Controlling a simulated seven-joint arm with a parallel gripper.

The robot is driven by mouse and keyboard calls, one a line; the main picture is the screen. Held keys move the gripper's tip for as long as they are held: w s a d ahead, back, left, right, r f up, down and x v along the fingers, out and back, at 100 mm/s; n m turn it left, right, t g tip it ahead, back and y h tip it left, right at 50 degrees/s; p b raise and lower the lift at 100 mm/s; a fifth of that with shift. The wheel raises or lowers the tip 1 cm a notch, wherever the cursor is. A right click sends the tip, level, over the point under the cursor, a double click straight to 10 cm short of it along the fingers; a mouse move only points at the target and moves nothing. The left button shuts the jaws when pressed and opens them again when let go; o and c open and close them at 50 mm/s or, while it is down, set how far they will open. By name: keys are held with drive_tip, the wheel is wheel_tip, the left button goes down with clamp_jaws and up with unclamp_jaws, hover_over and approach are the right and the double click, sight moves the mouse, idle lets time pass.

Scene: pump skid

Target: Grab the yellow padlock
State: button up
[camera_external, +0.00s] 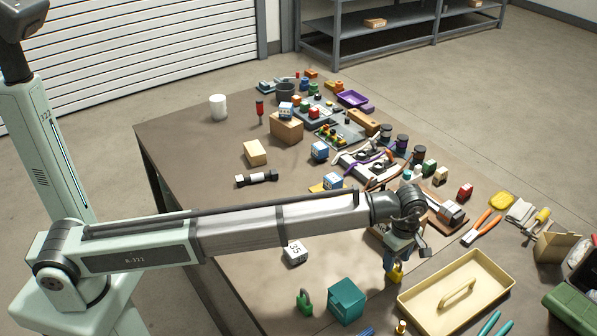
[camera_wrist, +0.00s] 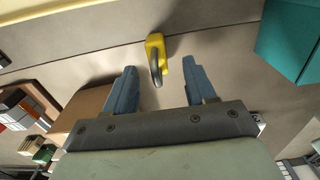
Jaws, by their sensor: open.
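The yellow padlock (camera_external: 396,272) stands on the table below my gripper, left of the cream tray. In the wrist view the padlock (camera_wrist: 156,52) shows a yellow body and a grey shackle, just beyond and between my two blue fingers. My gripper (camera_external: 397,256) is open, and its fingers also show apart in the wrist view (camera_wrist: 163,82), with nothing between their tips. The external view does not clearly show how far the fingertips are from the padlock.
A cream tray (camera_external: 413,297) with a handle lies right of the padlock. A teal box (camera_external: 346,300) and a green padlock (camera_external: 304,302) stand to its left. A white numbered block (camera_external: 294,254) is behind these. A brown box (camera_wrist: 84,108) lies left of my fingers in the wrist view.

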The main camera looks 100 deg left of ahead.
sight(396, 268)
drive_tip(key=shift+w+f, duration=0.2)
drive_tip(key=shift+f, duration=2.35)
drive_tip(key=shift+c, duration=0.4)
clamp_jaws()
